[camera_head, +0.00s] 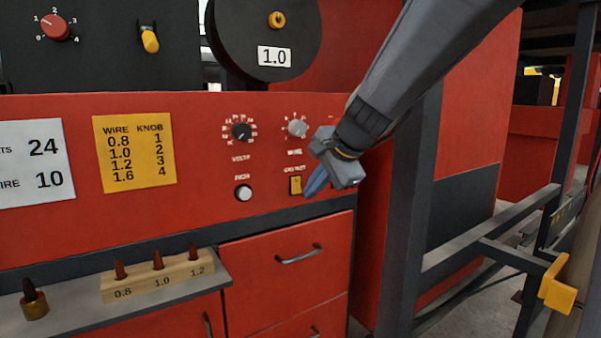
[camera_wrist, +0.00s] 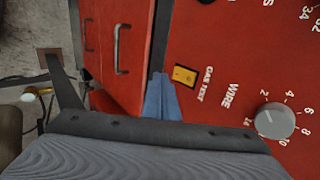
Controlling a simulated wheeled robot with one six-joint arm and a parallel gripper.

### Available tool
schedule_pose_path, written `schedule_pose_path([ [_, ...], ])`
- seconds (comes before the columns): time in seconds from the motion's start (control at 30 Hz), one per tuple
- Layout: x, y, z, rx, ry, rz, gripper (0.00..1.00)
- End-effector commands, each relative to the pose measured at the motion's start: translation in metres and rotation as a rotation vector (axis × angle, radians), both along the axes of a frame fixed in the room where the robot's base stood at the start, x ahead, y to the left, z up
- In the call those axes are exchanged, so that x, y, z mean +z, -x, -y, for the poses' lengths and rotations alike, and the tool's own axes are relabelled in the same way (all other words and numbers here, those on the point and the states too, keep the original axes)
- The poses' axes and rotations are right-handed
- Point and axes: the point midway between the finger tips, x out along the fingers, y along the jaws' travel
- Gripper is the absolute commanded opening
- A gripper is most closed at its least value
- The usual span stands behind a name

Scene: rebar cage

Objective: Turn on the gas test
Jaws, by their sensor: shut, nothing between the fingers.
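The gas test switch (camera_head: 295,185) is a small yellow rocker on the red panel, under the wire knob. It also shows in the wrist view (camera_wrist: 184,75), with the words GAS TEST beside it. My gripper (camera_head: 312,187) is shut and empty, its blue fingers just right of the switch in the head view. In the wrist view the shut fingertips (camera_wrist: 160,78) are close beside the switch. I cannot tell whether they touch the panel. I cannot tell the switch's on or off position.
The grey wire knob (camera_head: 297,128), black volts knob (camera_head: 241,131) and white feed button (camera_head: 243,193) are near the switch. Below are drawers with handles (camera_head: 299,254) and a shelf with a wooden tip block (camera_head: 158,276). A dark post (camera_head: 420,190) stands right of the panel.

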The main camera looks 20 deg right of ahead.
Motion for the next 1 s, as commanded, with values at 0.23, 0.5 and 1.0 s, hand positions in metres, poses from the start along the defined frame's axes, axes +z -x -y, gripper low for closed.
schedule_pose_path([
  [0.23, 0.0, -0.027, -0.009, 0.0, -0.001, 0.002, 0.0],
  [0.5, -0.001, -0.035, -0.011, -0.001, 0.0, 0.003, 0.0],
  [1.0, -0.004, -0.039, -0.012, -0.001, 0.0, 0.003, 0.0],
])
